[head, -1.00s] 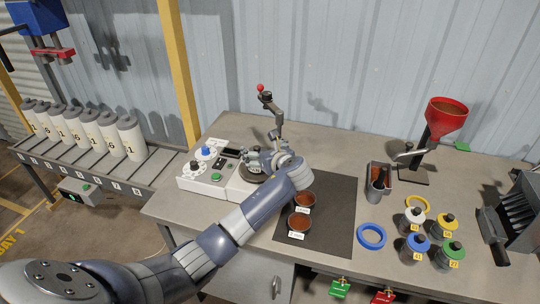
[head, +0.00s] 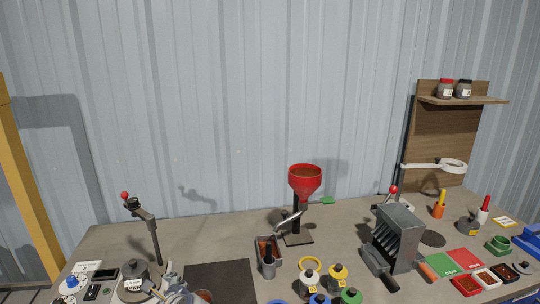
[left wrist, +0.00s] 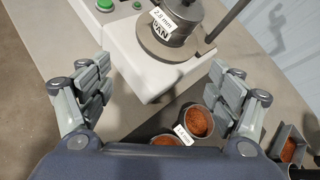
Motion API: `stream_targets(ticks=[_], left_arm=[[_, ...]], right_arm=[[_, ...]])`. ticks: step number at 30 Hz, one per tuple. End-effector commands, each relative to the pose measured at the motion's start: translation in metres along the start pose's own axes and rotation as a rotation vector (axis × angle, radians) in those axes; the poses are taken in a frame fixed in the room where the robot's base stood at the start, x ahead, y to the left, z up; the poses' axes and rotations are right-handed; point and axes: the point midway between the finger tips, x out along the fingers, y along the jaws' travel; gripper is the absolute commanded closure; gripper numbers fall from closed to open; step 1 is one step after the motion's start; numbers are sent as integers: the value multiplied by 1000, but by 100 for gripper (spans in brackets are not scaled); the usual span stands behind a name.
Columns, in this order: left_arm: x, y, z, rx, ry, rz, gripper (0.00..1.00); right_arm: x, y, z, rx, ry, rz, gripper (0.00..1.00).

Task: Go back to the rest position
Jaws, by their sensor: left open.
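My left gripper (head: 172,290) shows at the bottom edge of the head view, beside the white machine. In the left wrist view its two fingers (left wrist: 160,95) are spread wide with nothing between them. Beyond the fingertips is a grey round pan (left wrist: 168,36) labelled "2.8 mm PAN", standing on the white machine (left wrist: 135,60); the fingers are apart from it. The pan also shows in the head view (head: 133,280), left of the gripper. My right gripper is in neither view.
Two bowls of reddish-brown granules (left wrist: 198,121) sit near the right finger. A crank post with a red knob (head: 145,225), a red funnel (head: 304,182), a grey slotted box (head: 397,240) and several jars stand along the bench.

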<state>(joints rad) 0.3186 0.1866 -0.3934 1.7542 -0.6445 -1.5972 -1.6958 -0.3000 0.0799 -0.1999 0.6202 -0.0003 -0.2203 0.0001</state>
Motion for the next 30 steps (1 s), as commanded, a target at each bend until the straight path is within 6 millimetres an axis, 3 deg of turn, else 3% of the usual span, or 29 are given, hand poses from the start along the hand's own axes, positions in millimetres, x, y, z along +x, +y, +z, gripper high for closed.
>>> stream_targets(ticks=[1, 6, 12, 18, 30], left_arm=[[-4, 20, -23, -98, 67, 8, 16], [-28, 78, -83, -495, 274, 81, 16], [-72, 143, -132, -962, 458, 264, 16], [-116, 191, -155, -1338, 549, 477, 16], [-178, 242, -164, -1773, 571, 799, 16]], right_arm=[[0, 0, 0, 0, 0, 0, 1], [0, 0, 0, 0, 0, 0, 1], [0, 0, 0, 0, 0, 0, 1], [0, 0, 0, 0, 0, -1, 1], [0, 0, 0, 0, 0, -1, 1]])
